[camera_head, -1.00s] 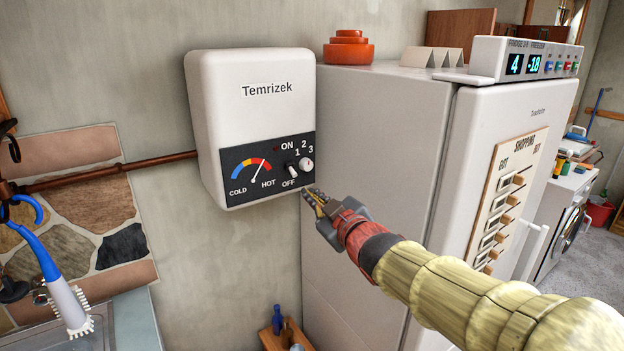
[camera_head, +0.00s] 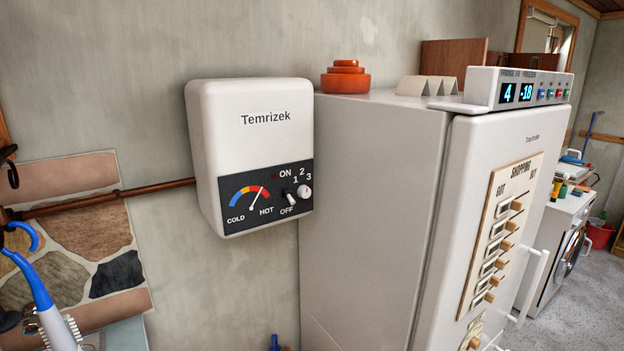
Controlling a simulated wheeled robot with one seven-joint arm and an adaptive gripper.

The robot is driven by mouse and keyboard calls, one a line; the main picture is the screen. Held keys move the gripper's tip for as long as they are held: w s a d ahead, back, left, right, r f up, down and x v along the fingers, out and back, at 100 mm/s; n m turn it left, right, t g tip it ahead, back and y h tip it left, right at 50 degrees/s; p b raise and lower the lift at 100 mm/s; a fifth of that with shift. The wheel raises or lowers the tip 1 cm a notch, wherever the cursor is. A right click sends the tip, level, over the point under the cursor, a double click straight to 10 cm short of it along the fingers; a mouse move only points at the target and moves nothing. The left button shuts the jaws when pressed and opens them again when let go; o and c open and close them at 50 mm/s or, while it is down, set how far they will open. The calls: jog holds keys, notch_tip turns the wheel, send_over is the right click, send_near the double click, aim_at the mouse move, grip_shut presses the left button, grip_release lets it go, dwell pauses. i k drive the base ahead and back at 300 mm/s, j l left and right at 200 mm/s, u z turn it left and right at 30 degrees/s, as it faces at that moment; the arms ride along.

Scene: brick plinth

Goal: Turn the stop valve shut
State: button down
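No stop valve can be made out for certain in the head view. A brown pipe (camera_head: 110,197) runs along the wall at left into the side of the white Temrizek water heater (camera_head: 251,140). The heater's dark panel (camera_head: 266,197) has a COLD–HOT gauge, a white-tipped switch (camera_head: 290,197) by OFF, and a round white knob (camera_head: 304,191) by the numbers. The gauge needle points toward the red side. My gripper and arm are out of view.
The white fridge-freezer (camera_head: 375,215) stands right of the heater, with a red-orange stacked object (camera_head: 345,77) on top. A shopping board (camera_head: 500,235) hangs on its door. A blue-handled brush (camera_head: 40,290) is at lower left. Open floor (camera_head: 570,315) lies at far right.

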aim_at(30, 326)
jog(key=u, duration=2.1)
